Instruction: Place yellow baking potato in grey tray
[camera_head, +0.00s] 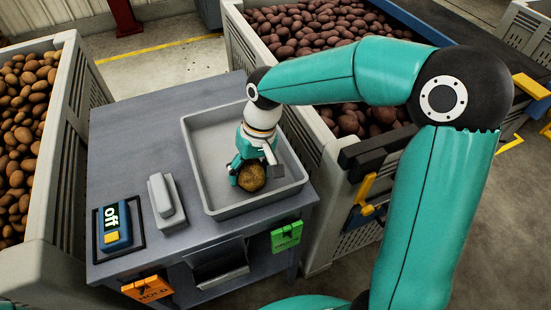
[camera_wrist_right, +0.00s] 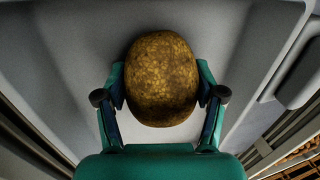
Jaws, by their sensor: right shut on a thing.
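The yellow baking potato (camera_head: 251,178) is brownish yellow and rounded. It is between the fingers of my right gripper (camera_head: 252,172), over the near part of the grey tray (camera_head: 203,152) in the head view. The right wrist view shows the potato (camera_wrist_right: 162,80) large, with a finger of the right gripper (camera_wrist_right: 162,95) against each side. The gripper is shut on it. The grey tray's floor lies beneath it; I cannot tell whether the potato touches that floor. My left gripper is not in view.
The tray stands on a grey table (camera_head: 125,150). Left of it are a grey block-shaped object (camera_head: 166,198) and a device reading "off" (camera_head: 113,226). Orange HOLD (camera_head: 150,288) and green (camera_head: 287,236) tags hang at the front. Potato crates stand left (camera_head: 75,110) and behind right (camera_head: 300,130).

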